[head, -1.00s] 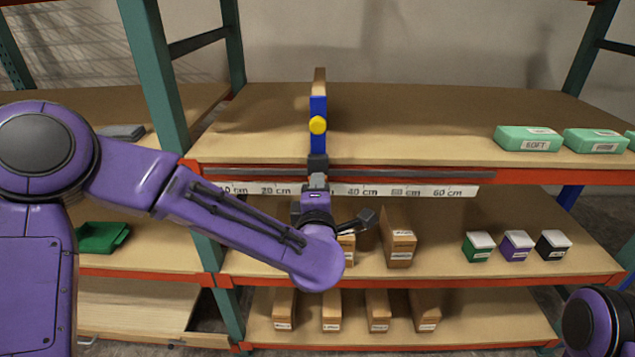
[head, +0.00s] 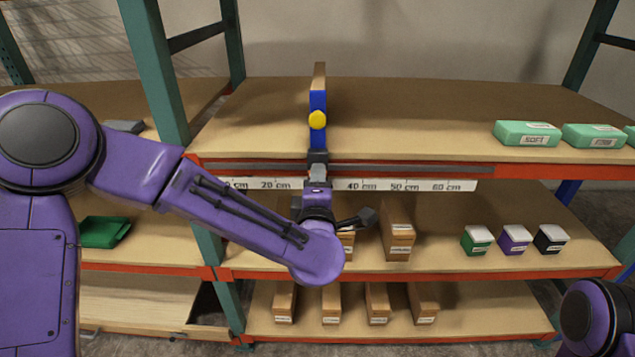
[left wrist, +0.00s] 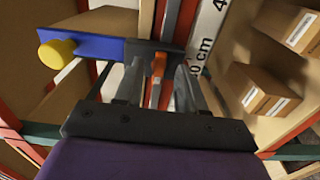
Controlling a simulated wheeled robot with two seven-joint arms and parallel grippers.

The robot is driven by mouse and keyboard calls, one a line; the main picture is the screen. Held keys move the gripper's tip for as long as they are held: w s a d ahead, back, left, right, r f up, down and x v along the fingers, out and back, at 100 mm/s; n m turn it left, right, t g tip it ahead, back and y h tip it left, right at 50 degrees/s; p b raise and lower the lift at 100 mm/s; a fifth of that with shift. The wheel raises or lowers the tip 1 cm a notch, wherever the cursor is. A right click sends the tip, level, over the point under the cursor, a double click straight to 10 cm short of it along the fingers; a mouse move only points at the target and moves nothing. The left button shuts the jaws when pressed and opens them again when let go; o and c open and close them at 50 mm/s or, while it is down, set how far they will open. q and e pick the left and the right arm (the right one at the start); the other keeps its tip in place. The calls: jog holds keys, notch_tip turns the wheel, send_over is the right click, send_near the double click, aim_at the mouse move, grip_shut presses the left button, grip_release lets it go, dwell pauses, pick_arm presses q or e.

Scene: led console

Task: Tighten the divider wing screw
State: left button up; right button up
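The blue divider (head: 318,104) with a round yellow knob (head: 317,120) stands upright on the top shelf's front edge; in the left wrist view the divider (left wrist: 90,47) is at upper left. Its dark clamp block (head: 317,157) sits at the shelf's front rail. In the left wrist view, a small orange wing screw (left wrist: 158,64) shows on the clamp's underside. My left gripper (left wrist: 158,80) is open, its fingers on either side of the screw with visible gaps. In the head view the left gripper (head: 318,175) is just below the clamp and hides the screw. My right gripper is out of view.
A white centimetre ruler strip (head: 410,186) runs along the shelf front. Cardboard boxes (head: 397,235) stand on the shelf below, close to my left wrist. Green boxes (head: 526,133) lie on the top shelf's right side. The top shelf around the divider is clear.

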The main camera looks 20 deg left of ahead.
pick_arm(q)
jog(key=b+v, duration=0.1)
jog(key=v, duration=0.9)
jog(key=shift+s, duration=0.25)
